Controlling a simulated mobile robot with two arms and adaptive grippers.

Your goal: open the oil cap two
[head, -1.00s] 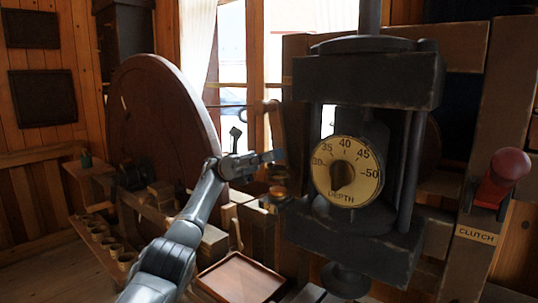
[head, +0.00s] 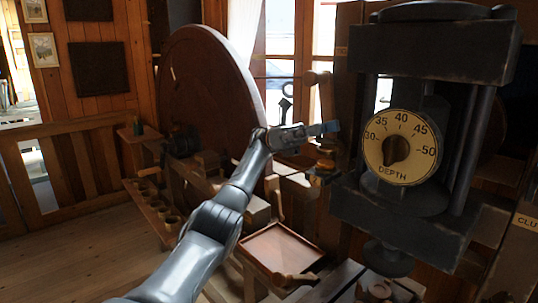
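My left gripper (head: 328,128) reaches in from the left and points right, toward the dark machine head with the depth dial. Its fingers are seen edge-on, so I cannot tell whether they are open or shut. A small brass-coloured round cap (head: 326,165) sits on a dark fitting just below the fingertips, with a visible gap between them. I cannot tell whether this is oil cap two; no label on it is readable. My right gripper is not in view.
The dark machine head (head: 430,50) with its depth dial (head: 402,147) stands close on the right. A large wooden wheel (head: 205,90) stands behind my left arm. A shallow wooden tray (head: 282,250) lies below the gripper. Cups (head: 155,205) sit in a rack at left.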

